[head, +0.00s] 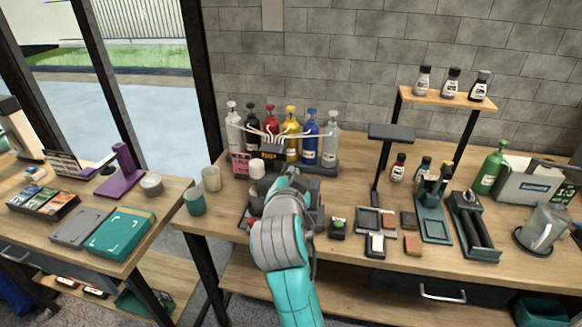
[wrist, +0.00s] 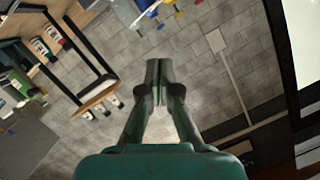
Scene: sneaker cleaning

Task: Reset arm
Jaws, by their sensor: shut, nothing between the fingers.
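My arm, teal and grey, reaches up from the bottom of the head view over the front of the wooden workbench (head: 345,195). In that view the arm's own links hide most of the gripper. In the wrist view my gripper (wrist: 158,85) is shut, its two dark fingers together with nothing between them. The gripper is in free air, with grey wall tiles behind it in the wrist view. No sneaker shows in either view.
Several colored pump bottles (head: 291,135) stand in a rack behind my arm. Cups (head: 194,202) stand at the bench's left end. A small raised shelf (head: 446,98) holds small bottles at right. Brushes, trays and a metal pitcher (head: 541,228) fill the right side.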

